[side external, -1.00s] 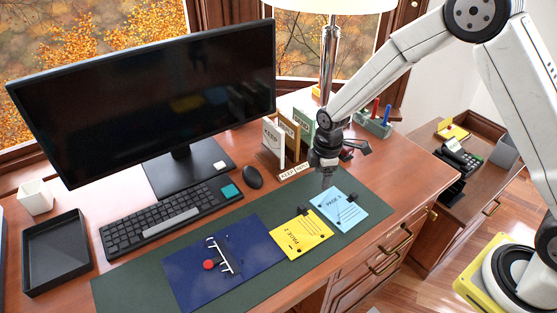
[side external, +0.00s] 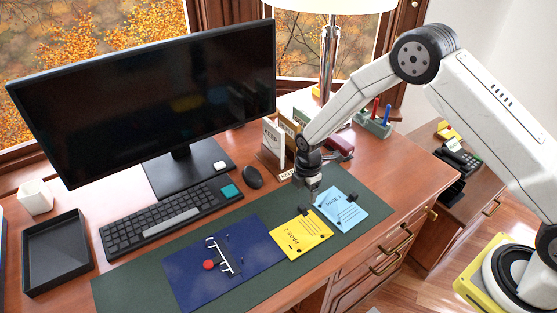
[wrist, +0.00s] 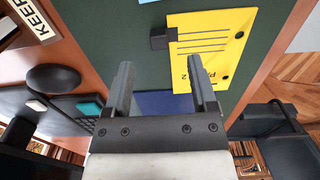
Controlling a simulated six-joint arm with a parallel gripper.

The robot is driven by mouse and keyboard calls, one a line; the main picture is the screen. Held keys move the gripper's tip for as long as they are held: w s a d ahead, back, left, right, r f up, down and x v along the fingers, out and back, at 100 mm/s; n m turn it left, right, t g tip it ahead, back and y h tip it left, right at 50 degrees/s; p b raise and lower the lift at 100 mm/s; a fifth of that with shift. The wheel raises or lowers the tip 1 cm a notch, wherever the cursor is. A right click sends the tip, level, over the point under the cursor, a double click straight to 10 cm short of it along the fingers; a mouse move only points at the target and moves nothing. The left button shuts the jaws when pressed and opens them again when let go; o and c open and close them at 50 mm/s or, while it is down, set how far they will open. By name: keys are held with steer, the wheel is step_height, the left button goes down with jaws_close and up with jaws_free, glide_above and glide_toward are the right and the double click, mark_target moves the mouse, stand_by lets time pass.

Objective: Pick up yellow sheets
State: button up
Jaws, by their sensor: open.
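The yellow sheets (side external: 296,240), marked PAGE 2, lie flat on the green desk mat (side external: 130,286), with a small black clip (side external: 303,211) at their far edge. In the wrist view the yellow sheets (wrist: 212,50) are beyond the fingertips, with the black clip (wrist: 163,38) on their left edge. My gripper (side external: 310,188) hangs above the mat, just behind the clip. In the wrist view my gripper (wrist: 161,68) is open with nothing between its fingers. The right finger overlaps the picture of the sheets' lower edge.
Light blue sheets (side external: 342,210) lie right of the yellow ones. A dark blue binder (side external: 190,272) with rings and a red knob lies to the left. The mouse (side external: 252,177), keyboard (side external: 160,220) and monitor (side external: 150,100) stand behind. Upright dividers (side external: 274,145) stand close behind my gripper.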

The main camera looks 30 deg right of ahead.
mark_target(304, 205)
steer(key=shift+f, duration=0.25)
steer(key=shift+f, duration=0.1)
steer(key=shift+w+f, duration=0.15)
steer(key=shift+f, duration=2.35)
steer(key=shift+c, duration=0.2)
jaws_close()
